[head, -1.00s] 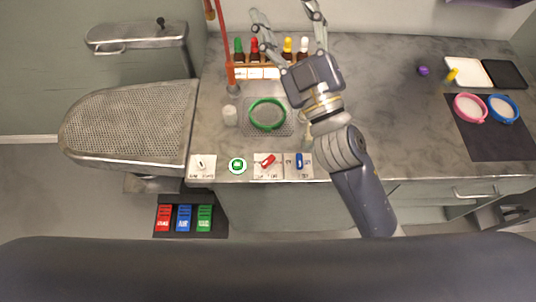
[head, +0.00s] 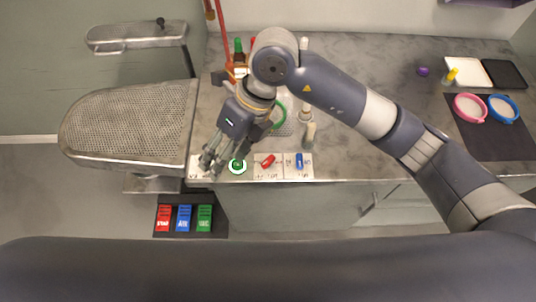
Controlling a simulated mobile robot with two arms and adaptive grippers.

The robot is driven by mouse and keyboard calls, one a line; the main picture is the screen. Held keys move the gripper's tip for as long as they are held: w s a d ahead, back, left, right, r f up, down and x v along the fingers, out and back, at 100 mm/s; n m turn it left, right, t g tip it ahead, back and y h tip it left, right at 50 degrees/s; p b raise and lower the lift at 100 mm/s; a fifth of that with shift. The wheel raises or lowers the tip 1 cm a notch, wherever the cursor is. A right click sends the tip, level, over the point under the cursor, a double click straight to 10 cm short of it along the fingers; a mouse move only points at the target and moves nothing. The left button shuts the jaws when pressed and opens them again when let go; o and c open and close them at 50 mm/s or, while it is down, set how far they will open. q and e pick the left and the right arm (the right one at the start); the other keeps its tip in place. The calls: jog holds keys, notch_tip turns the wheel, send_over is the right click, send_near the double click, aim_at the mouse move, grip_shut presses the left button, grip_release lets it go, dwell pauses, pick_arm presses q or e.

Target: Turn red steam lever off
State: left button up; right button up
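The red lever (head: 268,160) sits on a white labelled plate at the table's front edge, tilted up to the right. A blue lever (head: 299,161) stands upright on the plate to its right. A green round knob (head: 238,166) with a white ring is to its left. My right gripper (head: 213,160) points down at the front edge, left of the red lever and apart from it. It covers most of the leftmost white plate. Its fingers overlap in this view, so their opening is unclear. I see nothing held in it. My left gripper is not in view.
A perforated ironing board (head: 130,120) stands at the left. A green hoop (head: 281,112) and bottles behind it are partly hidden by my arm. A small pale cylinder (head: 310,134) stands behind the blue lever. Pink (head: 470,108) and blue (head: 503,109) rings lie at the right.

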aim_at(268, 160)
jog(key=w+d+m+t+h, duration=0.1)
jog(key=w+d+t+h, duration=0.1)
jog(key=w+d+h, duration=0.55)
jog(key=f+y+p, duration=0.1)
jog(key=f, duration=0.3)
jog(key=s+f, duration=0.1)
jog(key=f, duration=0.2)
jog(key=d+f+y+p, duration=0.1)
jog(key=f, duration=0.3)
jog(key=shift+s+f+y+p, duration=0.3)
jog(key=shift+s+y+p, duration=0.05)
jog(key=shift+c, duration=0.3)
jog(key=c, duration=1)
